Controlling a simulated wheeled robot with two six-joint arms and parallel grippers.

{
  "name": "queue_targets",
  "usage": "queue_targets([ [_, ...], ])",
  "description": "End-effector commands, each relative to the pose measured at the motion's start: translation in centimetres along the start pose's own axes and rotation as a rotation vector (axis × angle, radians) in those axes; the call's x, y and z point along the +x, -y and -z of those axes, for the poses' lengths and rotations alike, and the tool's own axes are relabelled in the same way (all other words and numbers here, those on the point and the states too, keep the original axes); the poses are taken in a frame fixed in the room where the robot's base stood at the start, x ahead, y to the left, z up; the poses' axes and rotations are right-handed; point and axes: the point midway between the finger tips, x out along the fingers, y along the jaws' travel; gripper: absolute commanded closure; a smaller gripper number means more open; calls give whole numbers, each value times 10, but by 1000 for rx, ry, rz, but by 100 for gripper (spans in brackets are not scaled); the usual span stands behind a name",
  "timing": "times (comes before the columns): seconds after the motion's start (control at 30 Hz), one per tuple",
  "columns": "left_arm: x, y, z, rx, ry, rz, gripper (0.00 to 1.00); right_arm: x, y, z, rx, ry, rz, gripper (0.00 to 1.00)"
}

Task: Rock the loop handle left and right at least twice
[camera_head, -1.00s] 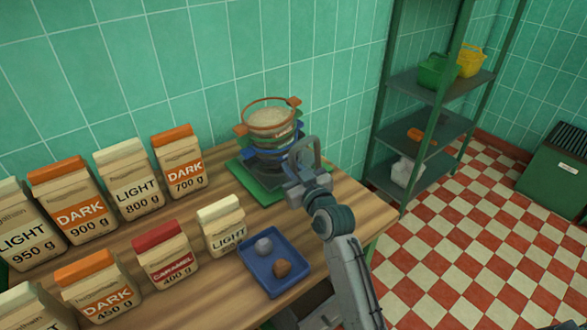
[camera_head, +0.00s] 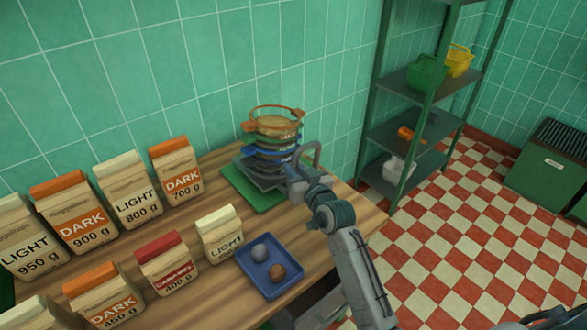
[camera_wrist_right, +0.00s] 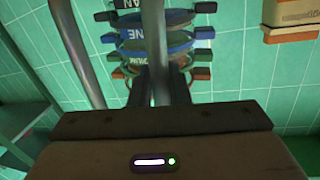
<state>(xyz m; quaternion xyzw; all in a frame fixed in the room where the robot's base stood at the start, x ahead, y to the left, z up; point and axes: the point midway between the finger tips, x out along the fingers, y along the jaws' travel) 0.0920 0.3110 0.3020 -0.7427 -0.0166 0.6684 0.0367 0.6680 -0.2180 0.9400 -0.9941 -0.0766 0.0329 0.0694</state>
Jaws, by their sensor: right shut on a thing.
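The grey loop handle (camera_head: 318,152) stands at the front right of a stack of ring-shaped sieves (camera_head: 277,135). The stack is tilted, leaning to the right, above a green base plate (camera_head: 236,181) on the table. My right gripper (camera_head: 295,182) is at the handle beside the stack's lower right. In the right wrist view, one grey bar of the handle (camera_wrist_right: 154,40) runs between the dark fingers (camera_wrist_right: 163,88), and a second bar is apart at the left. The gripper is shut on the handle. The exact contact is partly hidden. My left gripper is not in view.
Several labelled bags (camera_head: 127,188) stand in two rows at the left. A blue tray (camera_head: 252,276) with two small lumps is at the front. A wall (camera_head: 250,70) is close behind the stack. A green shelf (camera_head: 412,82) stands to the right.

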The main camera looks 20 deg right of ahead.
Motion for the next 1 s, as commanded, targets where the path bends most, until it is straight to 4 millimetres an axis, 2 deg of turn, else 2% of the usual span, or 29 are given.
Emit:
queue_targets([
  [0.03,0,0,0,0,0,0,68,0,0,0,1,-1,0,100],
  [0.07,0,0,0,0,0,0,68,0,0,0,1,-1,0,78],
  [0.13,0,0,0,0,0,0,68,0,0,0,0,-1,0,65],
  [0.4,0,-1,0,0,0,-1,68,-1,0,0,0,-1,0,65],
  [0.53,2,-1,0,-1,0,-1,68,-10,0,-2,-1,0,0,65],
  [1.0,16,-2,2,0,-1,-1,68,-95,0,-2,-2,1,0,65],
])
